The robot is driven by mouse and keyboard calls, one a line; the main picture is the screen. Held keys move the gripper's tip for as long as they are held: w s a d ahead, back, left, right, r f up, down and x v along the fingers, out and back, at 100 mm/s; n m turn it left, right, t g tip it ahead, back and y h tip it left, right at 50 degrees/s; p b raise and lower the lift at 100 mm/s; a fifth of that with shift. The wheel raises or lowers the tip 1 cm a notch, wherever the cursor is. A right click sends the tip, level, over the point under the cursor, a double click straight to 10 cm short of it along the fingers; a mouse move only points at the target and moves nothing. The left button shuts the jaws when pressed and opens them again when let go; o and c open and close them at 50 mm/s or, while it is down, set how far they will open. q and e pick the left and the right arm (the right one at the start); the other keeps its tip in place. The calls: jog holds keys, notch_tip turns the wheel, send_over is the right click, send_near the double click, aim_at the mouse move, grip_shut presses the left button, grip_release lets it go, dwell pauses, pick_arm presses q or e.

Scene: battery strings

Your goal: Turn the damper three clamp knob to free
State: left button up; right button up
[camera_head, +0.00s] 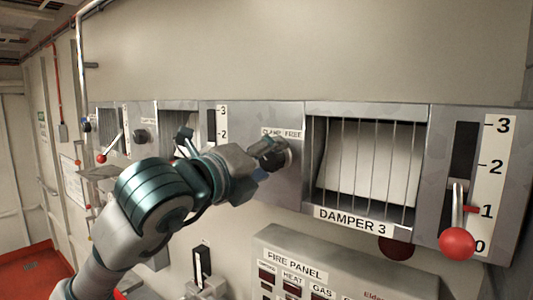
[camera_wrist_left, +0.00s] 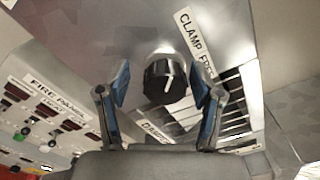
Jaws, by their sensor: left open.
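The damper three clamp knob (camera_wrist_left: 165,80) is black and round with a white pointer line, set on a grey metal panel under a "CLAMP FREE" label (camera_wrist_left: 196,45). In the left wrist view my left gripper (camera_wrist_left: 165,90) is open, with one blue-padded finger on each side of the knob and gaps between. In the head view my left gripper (camera_head: 275,155) is in front of the knob and mostly hides it. The label (camera_head: 281,133) shows just above. The "DAMPER 3" plate (camera_head: 353,220) is to the right, under the barred opening. My right gripper is not in view.
A lever with a red ball (camera_head: 457,243) stands low on a 0 to 3 scale (camera_head: 495,185) at the right. The fire panel (camera_head: 340,265) juts out below. More damper units, with another red-ball lever (camera_head: 101,158), are at the left.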

pick_arm(q)
jog(key=shift+d, duration=0.75)
jog(key=c, duration=0.3)
jog(key=shift+a, duration=0.2)
jog(key=c, duration=0.8)
jog(key=shift+c, duration=0.2)
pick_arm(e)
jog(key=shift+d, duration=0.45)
